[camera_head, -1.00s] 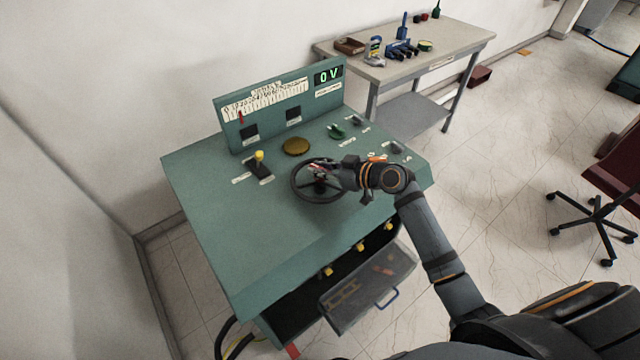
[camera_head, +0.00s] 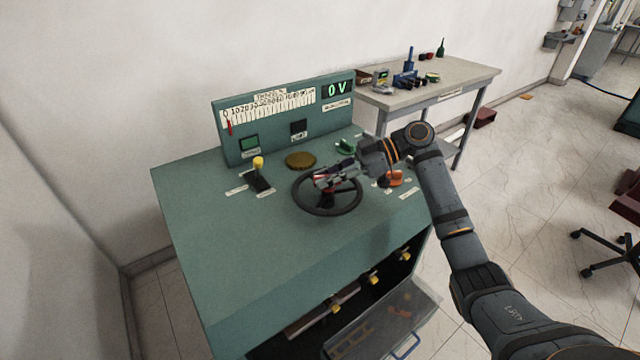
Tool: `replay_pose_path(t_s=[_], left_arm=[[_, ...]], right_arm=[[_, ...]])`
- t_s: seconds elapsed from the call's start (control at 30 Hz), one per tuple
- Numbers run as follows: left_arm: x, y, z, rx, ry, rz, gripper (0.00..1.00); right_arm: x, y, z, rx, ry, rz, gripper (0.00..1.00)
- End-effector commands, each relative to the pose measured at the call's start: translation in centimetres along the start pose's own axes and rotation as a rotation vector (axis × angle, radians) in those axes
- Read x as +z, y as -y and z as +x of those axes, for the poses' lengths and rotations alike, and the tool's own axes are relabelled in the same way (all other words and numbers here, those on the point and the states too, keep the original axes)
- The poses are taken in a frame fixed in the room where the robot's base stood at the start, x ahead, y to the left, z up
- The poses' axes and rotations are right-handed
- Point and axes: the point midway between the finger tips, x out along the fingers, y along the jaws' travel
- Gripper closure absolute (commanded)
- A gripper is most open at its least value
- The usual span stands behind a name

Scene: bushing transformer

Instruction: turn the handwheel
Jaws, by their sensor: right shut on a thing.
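The black handwheel (camera_head: 335,212) lies on the sloped top of the green console (camera_head: 215,225). My right gripper (camera_head: 327,181) reaches over the wheel from the upper right and is shut on it. Its fingers lie over the hub and spoke area, so the exact contact is hard to see. A red pointer (camera_head: 229,128) stands near the low left end of the scale (camera_head: 268,105). The display (camera_head: 338,89) reads 0 V. My left gripper is not in view.
A yellow-topped lever (camera_head: 258,163), a brass disc (camera_head: 300,160) and an orange-red control (camera_head: 395,179) sit near the wheel. An open drawer (camera_head: 385,330) juts out below. A workbench (camera_head: 440,85) with tools stands behind, to the right.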

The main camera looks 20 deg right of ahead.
Motion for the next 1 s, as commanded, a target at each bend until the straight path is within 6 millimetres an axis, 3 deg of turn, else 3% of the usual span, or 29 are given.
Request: replay_pose_path(t_s=[0.63, 0.67, 0.8, 1.0], left_arm=[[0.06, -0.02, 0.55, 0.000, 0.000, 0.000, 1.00], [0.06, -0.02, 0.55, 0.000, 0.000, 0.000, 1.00], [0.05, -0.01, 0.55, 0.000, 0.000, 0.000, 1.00], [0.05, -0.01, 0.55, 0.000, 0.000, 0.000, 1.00]], right_arm=[[0.44, 0.14, -0.75, -0.032, 0.004, -0.012, 1.00], [0.44, 0.14, -0.75, -0.032, 0.004, -0.012, 0.81], [0.41, 0.13, -0.74, -0.031, 0.003, -0.012, 0.62], [0.37, 0.12, -0.74, -0.031, 0.002, -0.012, 0.60]])
